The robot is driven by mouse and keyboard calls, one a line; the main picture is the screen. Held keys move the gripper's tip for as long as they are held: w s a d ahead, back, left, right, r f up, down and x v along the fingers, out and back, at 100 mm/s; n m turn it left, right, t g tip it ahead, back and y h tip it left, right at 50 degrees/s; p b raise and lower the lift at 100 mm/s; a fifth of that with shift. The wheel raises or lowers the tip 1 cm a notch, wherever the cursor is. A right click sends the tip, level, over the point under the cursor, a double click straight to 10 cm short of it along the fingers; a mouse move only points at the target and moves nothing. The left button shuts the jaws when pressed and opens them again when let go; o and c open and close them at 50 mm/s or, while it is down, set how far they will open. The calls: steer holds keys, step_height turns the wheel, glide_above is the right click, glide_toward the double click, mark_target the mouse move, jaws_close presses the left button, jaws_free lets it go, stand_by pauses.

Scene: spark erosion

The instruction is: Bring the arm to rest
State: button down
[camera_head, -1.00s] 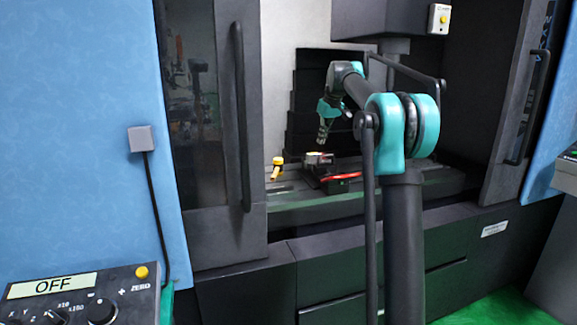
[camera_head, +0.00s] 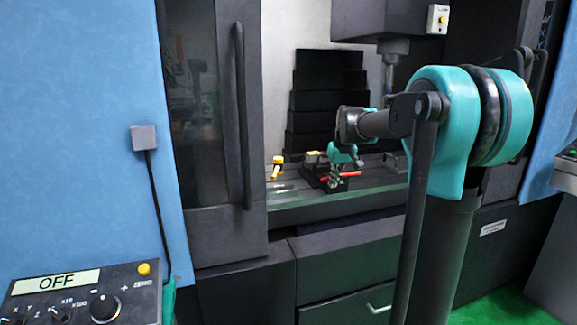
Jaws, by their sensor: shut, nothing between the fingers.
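My arm stands at the right of the view, its large teal elbow in front of the machine opening. My gripper (camera_head: 334,183) is small in the picture, below the teal wrist, in front of the red-handled vise (camera_head: 349,174) on the machine table. It is shut with nothing in it. I cannot tell how far it is from the vise, and it hides part of it.
The dark machine door (camera_head: 215,130) stands at the left of the opening. The machine table (camera_head: 390,190) holds a yellow-topped piece (camera_head: 278,161). A spindle (camera_head: 391,65) hangs above. A control box (camera_head: 85,295) reading OFF is at lower left.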

steer(key=s+d+f+m, duration=0.1)
steer(key=s+f, duration=0.6)
steer(key=s, duration=0.4)
steer(key=s+d+f+m, duration=0.1)
steer(key=s+f, duration=0.7)
steer(key=s, duration=0.3)
steer(key=s+d+f+m+h, duration=0.1)
steer(key=s+f, duration=0.7)
steer(key=s, duration=0.3)
steer(key=shift+d, duration=0.15)
